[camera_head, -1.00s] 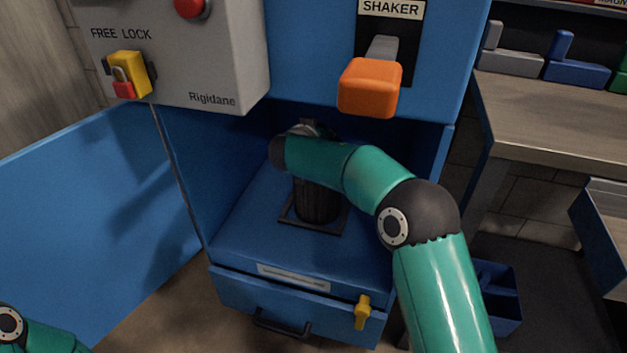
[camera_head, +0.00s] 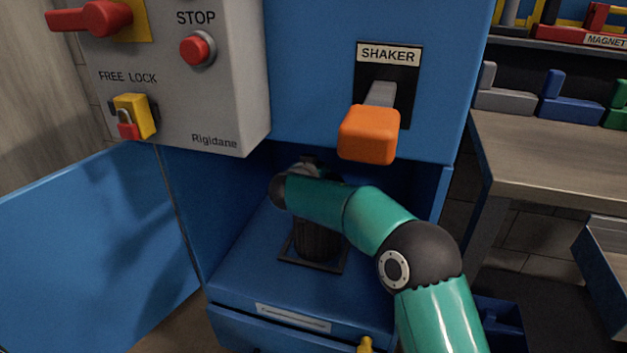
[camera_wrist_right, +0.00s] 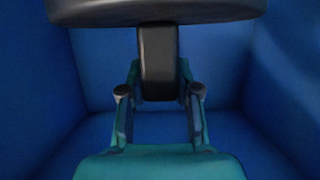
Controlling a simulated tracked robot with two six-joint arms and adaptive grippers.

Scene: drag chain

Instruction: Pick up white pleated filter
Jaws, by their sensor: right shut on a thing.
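A dark, ribbed cylinder (camera_head: 316,240) stands upright in a square frame on the floor of the blue cabinet. It looks dark grey, and I see no white pleated filter. My right arm reaches into the cabinet over the cylinder, and its wrist hides the cylinder's top. In the right wrist view my right gripper (camera_wrist_right: 159,93) is shut on a black bar (camera_wrist_right: 158,60). The bar joins a wide dark rounded part (camera_wrist_right: 155,10) at the top of that view. I cannot tell if this part belongs to the cylinder. My left gripper is not in view.
The cabinet's side walls stand close around my right arm. An orange shaker handle (camera_head: 369,134) juts out above the opening. The blue door (camera_head: 95,235) stands open at left. A grey control box (camera_head: 190,90) is at upper left, and a workbench (camera_head: 560,155) is at right.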

